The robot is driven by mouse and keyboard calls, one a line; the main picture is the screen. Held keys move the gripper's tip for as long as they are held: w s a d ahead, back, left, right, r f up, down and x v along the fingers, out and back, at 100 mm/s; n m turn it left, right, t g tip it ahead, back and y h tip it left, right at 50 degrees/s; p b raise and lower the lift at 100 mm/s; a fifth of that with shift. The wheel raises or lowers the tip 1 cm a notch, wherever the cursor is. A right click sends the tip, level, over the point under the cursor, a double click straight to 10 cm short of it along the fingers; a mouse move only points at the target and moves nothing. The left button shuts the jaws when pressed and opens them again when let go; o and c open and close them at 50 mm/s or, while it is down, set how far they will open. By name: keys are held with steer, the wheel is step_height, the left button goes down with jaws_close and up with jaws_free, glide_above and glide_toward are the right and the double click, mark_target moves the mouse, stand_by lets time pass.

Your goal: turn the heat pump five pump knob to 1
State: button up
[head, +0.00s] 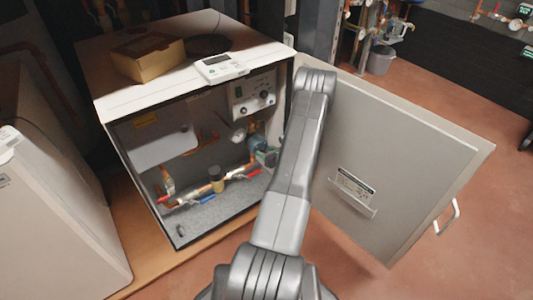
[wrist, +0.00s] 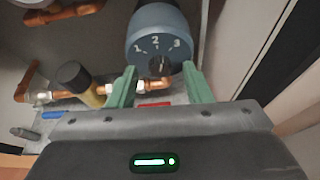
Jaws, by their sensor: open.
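The blue-grey pump (wrist: 158,25) shows in the wrist view with a face marked 1, 2 and 3. Its small dark knob (wrist: 159,66) sits below the numbers. Which number the knob points to is too small to tell surely. My gripper (wrist: 159,82) is open, its two green fingers apart on the left and right of the knob's lower side, with nothing held. In the head view the pump (head: 255,143) is inside the open heat pump cabinet (head: 130,97), at its right side, partly hidden by my arm. The knob is not clear there.
The open cabinet door (head: 400,165) spreads to the right of my arm. Copper pipes with a red valve handle (head: 252,174) and a blue handle (head: 203,200) run low inside. A control panel (head: 252,95) and a gauge (head: 238,135) are above. A cardboard box (head: 147,57) lies on top.

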jaws_close()
steer(key=shift+f+b, duration=0.15)
steer(key=shift+b, duration=0.3)
steer(key=n+h+b, duration=0.1)
steer(key=b, duration=0.2)
steer(key=n+t+b, duration=0.1)
steer(key=n+b, duration=0.1)
steer(key=b, duration=0.1)
steer(key=n+t+h+b, duration=0.1)
steer(key=b, duration=0.2)
steer(key=shift+s+a+f+n+h, duration=0.1)
steer(key=shift+s+a+n+h, duration=0.2)
steer(key=shift+n, duration=0.1)
steer(key=shift+a+n+t+h, duration=0.1)
steer(key=shift+n+t+h, duration=0.4)
steer(key=shift+n+t, duration=0.85)
steer(key=shift+n+g, duration=0.25)
steer(key=shift+n, duration=0.2)
